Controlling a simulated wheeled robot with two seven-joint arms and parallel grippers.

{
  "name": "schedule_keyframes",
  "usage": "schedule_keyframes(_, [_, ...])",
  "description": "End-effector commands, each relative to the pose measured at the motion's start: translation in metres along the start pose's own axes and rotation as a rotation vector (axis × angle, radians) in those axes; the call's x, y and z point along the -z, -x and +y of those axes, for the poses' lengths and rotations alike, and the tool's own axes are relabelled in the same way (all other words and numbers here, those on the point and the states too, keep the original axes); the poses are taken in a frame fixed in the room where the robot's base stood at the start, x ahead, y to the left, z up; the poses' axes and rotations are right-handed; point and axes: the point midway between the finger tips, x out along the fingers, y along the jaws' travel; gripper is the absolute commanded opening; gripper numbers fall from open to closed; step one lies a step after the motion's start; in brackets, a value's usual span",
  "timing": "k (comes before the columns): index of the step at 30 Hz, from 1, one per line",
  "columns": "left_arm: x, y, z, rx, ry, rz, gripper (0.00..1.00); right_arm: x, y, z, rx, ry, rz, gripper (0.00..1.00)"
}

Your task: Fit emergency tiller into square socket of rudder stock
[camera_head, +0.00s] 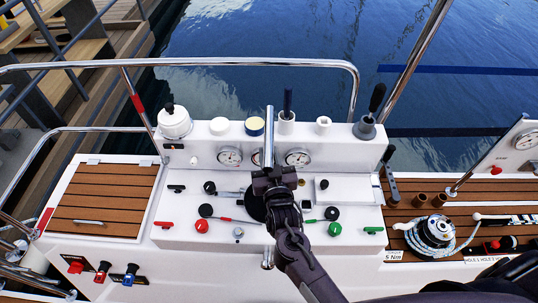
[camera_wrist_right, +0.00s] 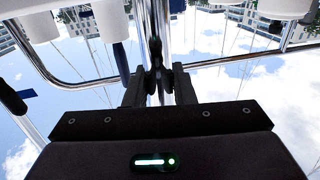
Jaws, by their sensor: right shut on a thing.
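A polished metal bar, seemingly the emergency tiller (camera_head: 269,130), stands over the middle of the white console, and its lower end shows below my gripper. My right gripper (camera_head: 272,176) is shut on the bar around its middle. In the right wrist view the bar (camera_wrist_right: 163,35) runs up from between the fingers of my right gripper (camera_wrist_right: 157,88). A dark round fitting (camera_head: 254,207) on the console top is partly hidden behind my gripper. I cannot tell whether it is the rudder stock, and no square socket is clearly visible. My left gripper is out of view.
The white console (camera_head: 190,238) carries several levers, knobs and gauges around the bar. A white knobbed pot (camera_head: 174,122) and a black-handled lever (camera_head: 369,113) stand on its back ledge. A chrome rail (camera_head: 250,62) runs behind. A winch (camera_head: 435,231) is at right.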

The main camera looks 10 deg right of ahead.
Motion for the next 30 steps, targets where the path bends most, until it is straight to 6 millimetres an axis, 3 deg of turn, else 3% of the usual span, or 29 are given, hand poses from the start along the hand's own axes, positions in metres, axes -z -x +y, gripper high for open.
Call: schedule_keyframes(30, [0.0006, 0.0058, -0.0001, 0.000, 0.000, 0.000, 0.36, 0.0038, -0.0011, -0.0002, 0.000, -0.002, 0.009, 0.00])
